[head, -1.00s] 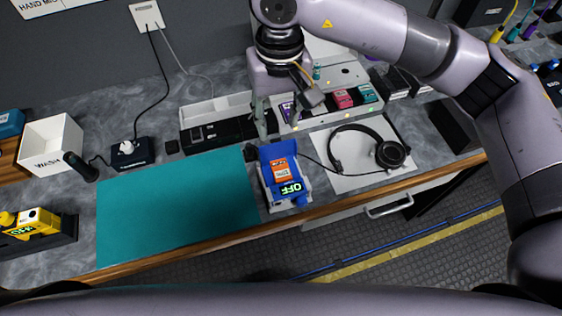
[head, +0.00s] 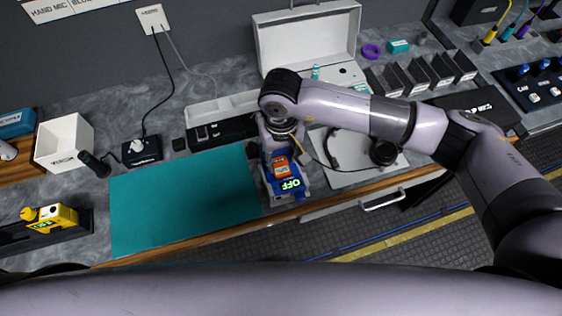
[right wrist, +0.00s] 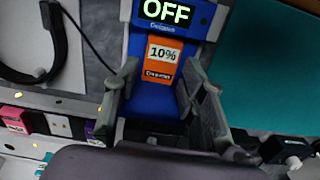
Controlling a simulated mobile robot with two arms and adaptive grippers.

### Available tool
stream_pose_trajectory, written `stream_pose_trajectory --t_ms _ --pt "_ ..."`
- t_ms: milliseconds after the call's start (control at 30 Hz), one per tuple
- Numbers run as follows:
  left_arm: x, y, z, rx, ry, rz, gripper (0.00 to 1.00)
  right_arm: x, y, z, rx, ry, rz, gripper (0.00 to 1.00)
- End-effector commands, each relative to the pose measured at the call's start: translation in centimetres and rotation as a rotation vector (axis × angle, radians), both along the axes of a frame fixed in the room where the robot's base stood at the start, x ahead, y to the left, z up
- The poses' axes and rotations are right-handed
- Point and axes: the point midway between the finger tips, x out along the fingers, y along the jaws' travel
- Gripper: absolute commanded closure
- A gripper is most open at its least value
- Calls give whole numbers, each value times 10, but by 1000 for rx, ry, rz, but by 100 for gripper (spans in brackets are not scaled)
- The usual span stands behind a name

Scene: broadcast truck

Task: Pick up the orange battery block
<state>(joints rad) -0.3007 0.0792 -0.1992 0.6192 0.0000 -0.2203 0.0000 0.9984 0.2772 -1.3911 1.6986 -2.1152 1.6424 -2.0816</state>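The orange battery block (head: 281,169) sits in a blue device (head: 269,183) with a lit OFF display, at the bench's front edge right of the teal mat. In the right wrist view the block (right wrist: 162,58) shows "10%" on a white label, below the display (right wrist: 166,12). My right gripper (head: 277,151) is low over the rear of the blue device. In the right wrist view its fingers (right wrist: 160,76) are apart, one each side of the block, with visible gaps to it. Whether they touch the blue body is unclear. My left gripper is not in view.
The teal mat (head: 183,203) lies clear to the left. A headset (head: 384,153) on a white sheet is close on the right, its cable running towards the blue device. A black rack (head: 222,131) stands behind. An open white case (head: 310,50) is farther back.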

Motion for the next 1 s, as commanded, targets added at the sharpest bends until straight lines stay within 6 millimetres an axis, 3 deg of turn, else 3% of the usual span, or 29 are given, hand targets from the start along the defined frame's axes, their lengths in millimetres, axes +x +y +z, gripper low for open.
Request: stream_pose_trajectory --t_ms 33,200,467,1000 --pt "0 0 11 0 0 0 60 -2 0 -2 0 6 -1 62" --pt "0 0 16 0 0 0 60 -2 1 -25 0 3 0 62" --pt "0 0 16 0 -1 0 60 -1 1 -30 1 0 1 62" --pt "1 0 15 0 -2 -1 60 -1 0 -30 -1 2 0 95"
